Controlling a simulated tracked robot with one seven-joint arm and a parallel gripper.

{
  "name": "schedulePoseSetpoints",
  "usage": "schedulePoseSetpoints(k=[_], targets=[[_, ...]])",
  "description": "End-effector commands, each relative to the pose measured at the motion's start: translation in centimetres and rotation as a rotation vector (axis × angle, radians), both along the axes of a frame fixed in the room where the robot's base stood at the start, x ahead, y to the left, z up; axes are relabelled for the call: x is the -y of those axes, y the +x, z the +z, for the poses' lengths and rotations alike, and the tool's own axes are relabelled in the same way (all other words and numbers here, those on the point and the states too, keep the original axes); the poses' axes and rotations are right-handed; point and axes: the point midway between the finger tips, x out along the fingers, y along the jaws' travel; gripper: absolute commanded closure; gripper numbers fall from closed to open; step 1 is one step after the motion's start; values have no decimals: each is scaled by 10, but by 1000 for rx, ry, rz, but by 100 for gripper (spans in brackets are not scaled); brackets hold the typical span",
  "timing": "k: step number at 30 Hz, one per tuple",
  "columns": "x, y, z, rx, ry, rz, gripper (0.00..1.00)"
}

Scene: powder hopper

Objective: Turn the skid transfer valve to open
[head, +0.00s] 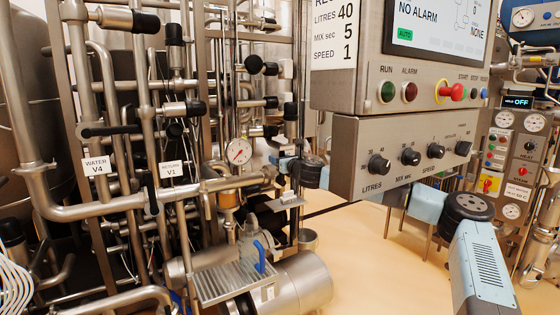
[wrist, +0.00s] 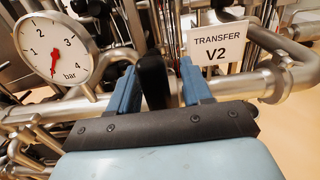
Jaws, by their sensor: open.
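The transfer valve's black handle (wrist: 153,82) stands between my gripper's two blue fingers (wrist: 157,88) in the wrist view. The fingers are open, with a gap visible on each side of the handle near the tips. Its lower end is hidden behind my gripper's dark front edge. A white "TRANSFER V2" label (wrist: 216,48) is just right of the handle, in front of a steel pipe. In the head view my gripper (head: 286,164) is small, right of the round gauge and partly hidden by pipework; I cannot make out the handle there.
A pressure gauge (wrist: 55,50) is left of the handle; it also shows in the head view (head: 238,152). Labels for water V4 (head: 96,167) and return V1 (head: 172,171) hang on pipes at left. The control panel (head: 345,150) overhangs my arm. Pipes crowd my gripper.

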Motion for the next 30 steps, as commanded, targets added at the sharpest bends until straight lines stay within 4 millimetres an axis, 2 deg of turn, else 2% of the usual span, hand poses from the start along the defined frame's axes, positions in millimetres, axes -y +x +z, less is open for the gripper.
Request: schedulePoseSetpoints(k=[3, 18, 30], targets=[[0, 0, 0, 0, 0, 0, 51], [0, 0, 0, 0, 0, 0, 99], [3, 1, 0, -1, 2, -3, 100]])
